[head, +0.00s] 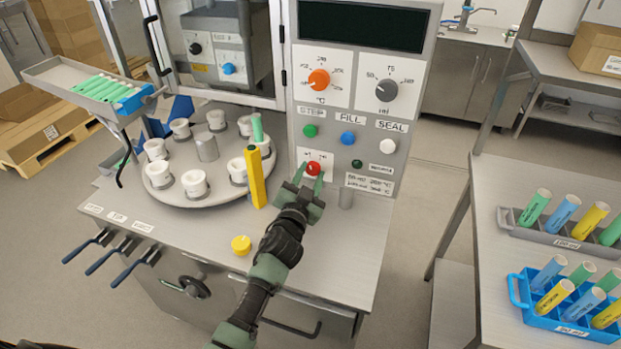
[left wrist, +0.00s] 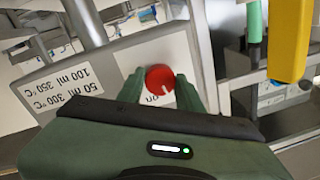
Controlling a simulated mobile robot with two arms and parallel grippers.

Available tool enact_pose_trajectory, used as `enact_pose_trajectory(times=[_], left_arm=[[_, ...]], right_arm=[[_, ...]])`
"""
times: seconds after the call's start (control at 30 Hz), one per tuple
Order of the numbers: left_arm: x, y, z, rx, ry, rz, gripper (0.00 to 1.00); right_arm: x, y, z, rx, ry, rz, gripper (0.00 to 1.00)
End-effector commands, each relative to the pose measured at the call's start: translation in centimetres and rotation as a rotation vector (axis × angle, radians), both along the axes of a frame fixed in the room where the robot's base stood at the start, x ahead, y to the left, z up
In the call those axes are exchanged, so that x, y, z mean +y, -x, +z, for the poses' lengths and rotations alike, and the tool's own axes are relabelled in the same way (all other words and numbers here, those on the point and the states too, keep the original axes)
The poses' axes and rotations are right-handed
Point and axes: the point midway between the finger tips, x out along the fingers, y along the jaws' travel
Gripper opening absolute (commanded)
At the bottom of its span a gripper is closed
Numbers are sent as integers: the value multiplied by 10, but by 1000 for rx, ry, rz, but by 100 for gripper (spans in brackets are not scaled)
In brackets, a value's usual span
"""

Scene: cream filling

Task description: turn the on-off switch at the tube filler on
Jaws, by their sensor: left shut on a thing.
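The on-off switch is a red round knob (head: 313,168) low on the left of the tube filler's control panel (head: 353,110). It also shows in the left wrist view as a red knob (left wrist: 160,78) with a white mark, beside a label partly reading "on". My left gripper (head: 312,178) reaches up to the panel and is shut on the red knob. In the left wrist view its green fingertips (left wrist: 160,88) stand on both sides of the knob. The lower part of the knob's label is hidden by the gripper. My right gripper is not in view.
Left of my gripper stand a yellow upright part (head: 256,178) and a round turntable (head: 186,202) with white cups. Green, blue and white buttons sit above the knob. A side table (head: 490,190) with tube racks stands at right.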

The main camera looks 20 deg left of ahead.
Motion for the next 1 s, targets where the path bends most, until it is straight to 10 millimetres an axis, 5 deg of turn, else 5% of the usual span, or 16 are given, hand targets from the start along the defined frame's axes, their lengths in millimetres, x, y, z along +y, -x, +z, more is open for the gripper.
enact_pose_trajectory(times=[0.6, 1.0], left_arm=[[1, 0, -2, -19, -552, -1, 0], [1, 0, -1, -25, -734, -2, 0]], right_arm=[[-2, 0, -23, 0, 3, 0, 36], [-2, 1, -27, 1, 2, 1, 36]])
